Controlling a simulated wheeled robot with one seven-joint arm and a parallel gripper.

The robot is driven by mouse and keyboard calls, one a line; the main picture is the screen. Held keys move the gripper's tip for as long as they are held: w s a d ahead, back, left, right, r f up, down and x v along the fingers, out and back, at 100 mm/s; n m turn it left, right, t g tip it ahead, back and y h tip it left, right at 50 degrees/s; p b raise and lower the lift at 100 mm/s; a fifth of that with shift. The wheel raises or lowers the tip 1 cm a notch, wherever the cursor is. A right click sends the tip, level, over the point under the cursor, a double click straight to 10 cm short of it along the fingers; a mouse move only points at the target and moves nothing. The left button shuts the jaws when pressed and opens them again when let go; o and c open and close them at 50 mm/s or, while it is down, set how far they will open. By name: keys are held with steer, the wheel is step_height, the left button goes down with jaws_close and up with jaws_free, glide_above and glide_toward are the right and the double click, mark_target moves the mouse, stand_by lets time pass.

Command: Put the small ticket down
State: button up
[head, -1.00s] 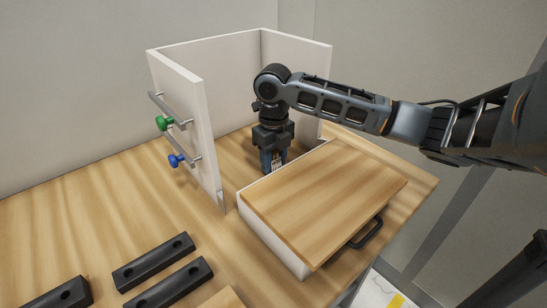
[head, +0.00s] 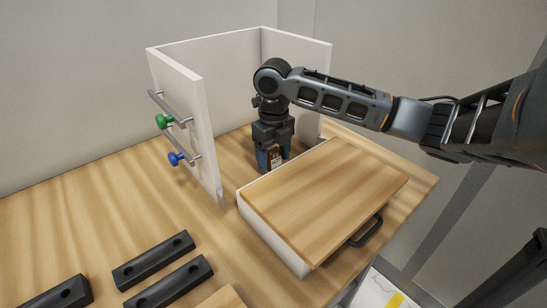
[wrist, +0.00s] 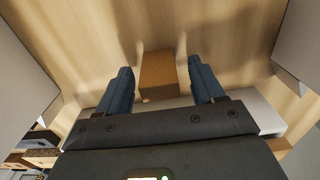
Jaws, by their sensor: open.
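My gripper (head: 271,160) points down inside the white open-topped enclosure, low over the wooden tabletop. Its dark blue fingers are apart in the wrist view (wrist: 161,88). Between them is a small brown block-like piece (wrist: 157,72), with a gap to each finger; I take it to be the small ticket. In the head view a small brown piece with a pale mark (head: 276,157) shows between the fingers, partly hidden by them. It seems to rest on the tabletop, but its underside is hidden.
White panels (head: 205,120) stand left of and behind my gripper; the left one carries green (head: 162,121) and blue (head: 176,158) knobs. A wood-topped drawer box (head: 325,195) is close on the right. Black bars (head: 153,261) lie at front left.

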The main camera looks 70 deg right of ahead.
mark_target(273, 150)
step_height(273, 150, up, 11)
steer(key=shift+r+b, duration=0.15)
steer(key=shift+b, duration=0.6)
